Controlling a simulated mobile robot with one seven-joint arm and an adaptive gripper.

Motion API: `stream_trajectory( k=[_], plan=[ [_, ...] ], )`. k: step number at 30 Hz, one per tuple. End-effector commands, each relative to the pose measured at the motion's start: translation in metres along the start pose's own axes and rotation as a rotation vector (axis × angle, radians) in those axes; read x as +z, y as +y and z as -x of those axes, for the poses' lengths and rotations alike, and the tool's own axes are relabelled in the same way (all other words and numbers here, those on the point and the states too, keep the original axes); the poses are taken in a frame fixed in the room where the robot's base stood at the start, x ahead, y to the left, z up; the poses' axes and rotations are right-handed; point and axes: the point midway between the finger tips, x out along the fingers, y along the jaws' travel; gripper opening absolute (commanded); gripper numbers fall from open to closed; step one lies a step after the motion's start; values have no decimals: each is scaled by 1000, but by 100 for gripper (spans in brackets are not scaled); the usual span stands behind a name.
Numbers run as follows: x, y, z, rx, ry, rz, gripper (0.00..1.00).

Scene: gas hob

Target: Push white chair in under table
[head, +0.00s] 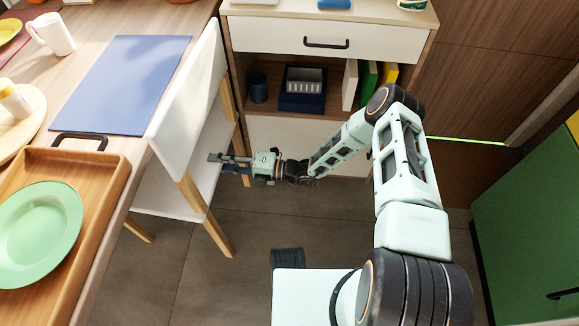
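The white chair (191,104) stands at the right edge of the wooden table (110,155). Its white backrest is upright beside the table edge, and its wooden legs reach the floor. Part of its white seat (208,160) shows below the backrest, and part lies hidden under the tabletop. My gripper (220,163) points left at the chair's right side, below the backrest and near the seat and the rear wooden post. Its two fingers look apart, with nothing seen held between them. I cannot tell whether they touch the chair.
On the table are a blue mat (130,84), a white mug (52,34) and a wooden tray (118,172) with a green plate (38,234). A drawer cabinet (385,42) stands behind the chair. A green cabinet (530,215) is at right. Grey floor (225,285) is clear in front.

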Motion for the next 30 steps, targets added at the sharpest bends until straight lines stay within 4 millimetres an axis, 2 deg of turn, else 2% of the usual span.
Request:
stream_trajectory(
  k=[3,17,20,30],
  plan=[
    [1,1,0,2,-1,1,38],
    [3,3,2,6,-5,3,38],
    [4,4,11,6,-6,4,38],
    [4,3,62,7,-7,4,38]
  ],
)
